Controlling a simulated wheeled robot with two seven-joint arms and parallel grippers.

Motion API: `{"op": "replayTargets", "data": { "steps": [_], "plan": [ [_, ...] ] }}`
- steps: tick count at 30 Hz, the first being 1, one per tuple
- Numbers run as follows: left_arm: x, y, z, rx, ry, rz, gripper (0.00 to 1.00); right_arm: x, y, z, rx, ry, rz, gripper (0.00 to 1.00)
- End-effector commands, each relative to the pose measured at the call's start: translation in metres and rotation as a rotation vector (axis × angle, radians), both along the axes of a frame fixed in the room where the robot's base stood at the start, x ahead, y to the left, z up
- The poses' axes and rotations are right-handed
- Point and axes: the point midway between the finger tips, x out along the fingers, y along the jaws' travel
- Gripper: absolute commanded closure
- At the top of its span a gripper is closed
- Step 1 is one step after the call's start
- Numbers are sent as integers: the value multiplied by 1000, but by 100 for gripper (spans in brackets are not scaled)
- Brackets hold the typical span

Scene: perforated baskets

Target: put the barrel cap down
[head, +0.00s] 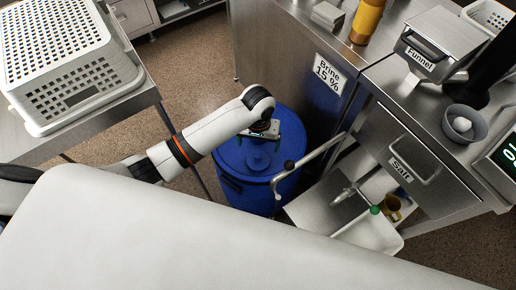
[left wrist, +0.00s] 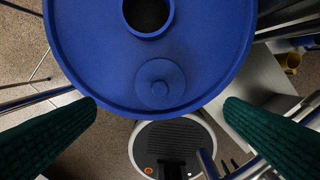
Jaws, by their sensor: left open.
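The blue barrel (head: 232,188) stands on the floor beside the steel counter. Its lid fills the upper part of the left wrist view (left wrist: 90,60), with a dark round opening (left wrist: 148,14) near the top edge. The blue barrel cap (left wrist: 160,83), a disc with a small raised knob, lies on the lid, beside the opening and apart from it. It also shows in the head view (head: 257,161). My left gripper (head: 252,142) is above the lid, its green fingers spread wide on either side of the cap, with nothing between them (left wrist: 161,104). My right gripper is not seen.
A steel counter labelled "Brine 15 %" (head: 328,74) stands close behind the barrel. A bent pipe with a black knob (head: 289,165) reaches near the barrel's right side. A white tray (head: 372,232) is at the right. A white perforated basket (head: 75,85) sits on the left table.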

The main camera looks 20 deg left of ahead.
Motion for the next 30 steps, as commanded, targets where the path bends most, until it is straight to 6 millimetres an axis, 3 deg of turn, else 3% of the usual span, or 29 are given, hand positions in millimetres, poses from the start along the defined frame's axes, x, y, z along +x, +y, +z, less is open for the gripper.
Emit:
{"op": "replayTargets", "data": {
  "steps": [7, 25, 30],
  "plan": [
    [0, 0, 24, -1, 0, 0, 7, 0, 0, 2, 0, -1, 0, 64],
    [-1, -1, 25, -3, 0, -2, 7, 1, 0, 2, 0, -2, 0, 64],
    [-26, -12, 20, -55, -23, -64, 7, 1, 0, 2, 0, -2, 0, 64]
  ]
}}
